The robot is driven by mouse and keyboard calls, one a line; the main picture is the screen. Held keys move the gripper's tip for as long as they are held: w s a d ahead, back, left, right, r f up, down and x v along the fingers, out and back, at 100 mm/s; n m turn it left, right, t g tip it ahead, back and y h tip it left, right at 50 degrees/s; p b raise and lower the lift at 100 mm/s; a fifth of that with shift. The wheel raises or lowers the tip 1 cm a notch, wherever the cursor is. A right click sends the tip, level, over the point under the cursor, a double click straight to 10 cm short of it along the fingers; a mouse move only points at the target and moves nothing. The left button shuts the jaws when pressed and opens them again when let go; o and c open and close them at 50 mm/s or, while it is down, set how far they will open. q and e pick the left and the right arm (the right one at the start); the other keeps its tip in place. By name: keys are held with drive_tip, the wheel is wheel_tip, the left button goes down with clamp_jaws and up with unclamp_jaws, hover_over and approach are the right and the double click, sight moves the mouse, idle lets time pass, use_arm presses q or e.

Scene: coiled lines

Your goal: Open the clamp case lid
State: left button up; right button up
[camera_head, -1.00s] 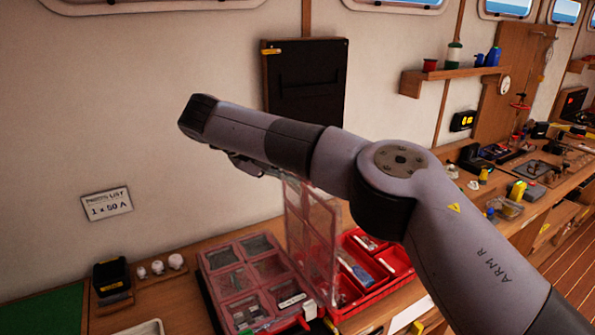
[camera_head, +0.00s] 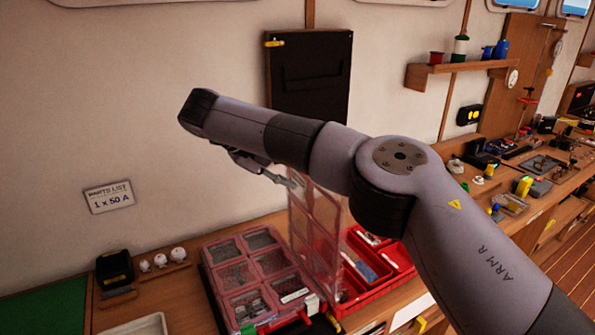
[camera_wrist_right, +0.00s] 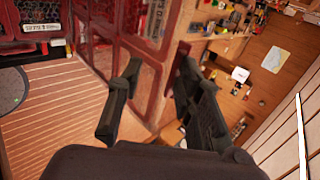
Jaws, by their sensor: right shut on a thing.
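A red-framed lid with clear panes (camera_head: 318,235) stands about upright between a compartmented case on the left (camera_head: 250,322) and an open red tray (camera_head: 375,292) on the right. I cannot tell from the head view which one it is hinged to. My right gripper (camera_head: 292,182) is at the lid's top edge. In the right wrist view, the fingers (camera_wrist_right: 160,64) are on either side of the lid's rim (camera_wrist_right: 145,75), shut on it. The left case's compartments show under red frames, with a white label (camera_head: 293,296) at the front. My left gripper is not in view.
A dark panel (camera_head: 310,75) hangs on the wall behind my arm. A black box (camera_head: 114,268) and small white knobs (camera_head: 161,260) stand left of the case. A pale tray (camera_head: 140,327) is at the front left. Tools crowd the bench at right.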

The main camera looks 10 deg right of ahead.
drive_tip(key=v, duration=0.6)
drive_tip(key=shift+r, duration=0.3)
